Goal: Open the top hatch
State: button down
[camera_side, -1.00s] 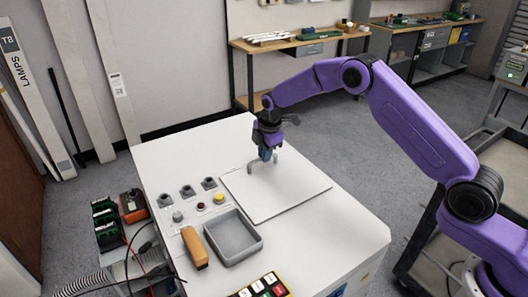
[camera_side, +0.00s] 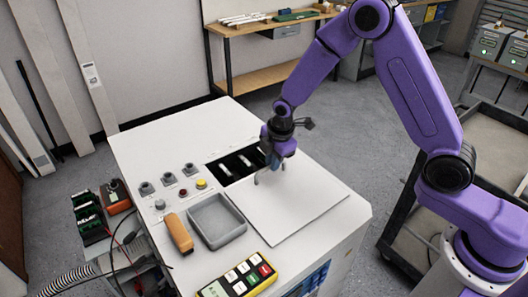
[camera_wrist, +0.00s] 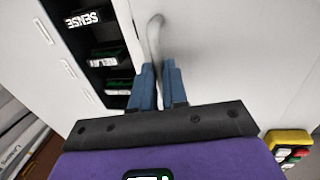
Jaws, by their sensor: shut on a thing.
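The top hatch (camera_side: 300,207) is a flat white panel lying on top of the white cabinet (camera_side: 160,136). It sits to one side of a dark opening (camera_side: 222,169), which is partly uncovered and shows several modules inside. The opening also shows in the wrist view (camera_wrist: 103,76), with a module labelled SENSE (camera_wrist: 84,20). The hatch has a curved grey handle (camera_wrist: 155,32). My gripper (camera_side: 270,166) is at the handle, and its blue fingers (camera_wrist: 158,84) are shut on it. The fingers partly hide the handle's lower end.
A grey tray (camera_side: 217,239), an orange-brown tool (camera_side: 179,233) and a yellow keypad device (camera_side: 240,281) lie on the cabinet top. Knobs and buttons (camera_side: 167,179) line the left. A box of green-and-black modules (camera_side: 88,217) stands beyond the left edge.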

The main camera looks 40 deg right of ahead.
jog(key=shift+s, duration=1.4)
jog(key=c, duration=1.1)
grip_release()
jog(key=shift+c, duration=0.2)
jog(key=s+r, duration=0.3)
jog(key=r, duration=1.4)
jog(key=shift+s, duration=0.2)
